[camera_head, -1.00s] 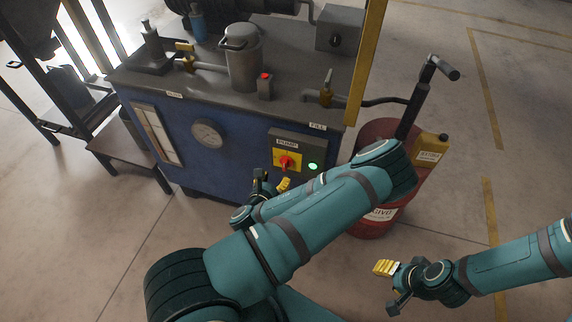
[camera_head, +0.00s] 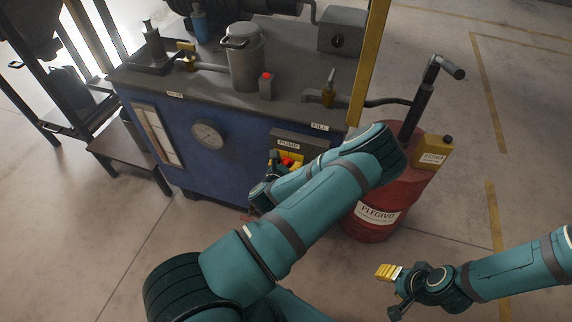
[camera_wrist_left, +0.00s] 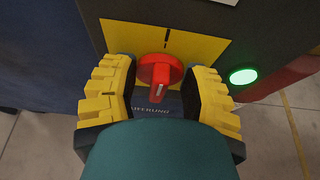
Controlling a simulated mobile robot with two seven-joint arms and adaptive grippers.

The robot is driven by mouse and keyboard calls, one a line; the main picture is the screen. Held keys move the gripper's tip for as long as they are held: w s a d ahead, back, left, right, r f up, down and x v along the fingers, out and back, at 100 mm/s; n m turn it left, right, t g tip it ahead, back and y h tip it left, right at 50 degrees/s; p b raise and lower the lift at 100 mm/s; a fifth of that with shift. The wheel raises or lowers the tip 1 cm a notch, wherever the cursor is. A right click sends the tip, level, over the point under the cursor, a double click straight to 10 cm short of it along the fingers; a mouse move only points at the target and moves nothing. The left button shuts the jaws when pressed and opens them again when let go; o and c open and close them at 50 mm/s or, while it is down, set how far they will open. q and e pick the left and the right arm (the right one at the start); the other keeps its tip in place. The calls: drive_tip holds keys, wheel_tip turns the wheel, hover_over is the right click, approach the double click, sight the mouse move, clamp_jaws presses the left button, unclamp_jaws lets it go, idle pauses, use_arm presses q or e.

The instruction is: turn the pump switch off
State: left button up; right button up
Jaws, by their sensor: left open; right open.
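The pump switch is a red rotary knob (camera_head: 288,162) on a yellow plate (camera_wrist_left: 130,38) below the PUMP label (camera_head: 288,143); the wrist view shows the knob (camera_wrist_left: 160,72) close up. A white line on its handle points down, and a black tick is on the plate above it. My left gripper (camera_head: 284,166) is open, with its yellow ribbed fingers on both sides of the knob; I cannot tell whether they touch it. A round green light (camera_wrist_left: 243,76) glows right of the plate; my arm hides it in the head view. My right gripper (camera_head: 392,292) is open and empty over the floor.
The blue pump cabinet (camera_head: 240,165) carries a gauge (camera_head: 208,134) and a red button (camera_head: 266,76) on top. A red drum (camera_head: 380,222) with a yellow can (camera_head: 433,152) stands right of it. A yellow post (camera_head: 368,60) rises at the cabinet's right edge.

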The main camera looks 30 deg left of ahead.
use_arm(q)
clamp_jaws()
drive_tip(key=shift+s+r, duration=0.1)
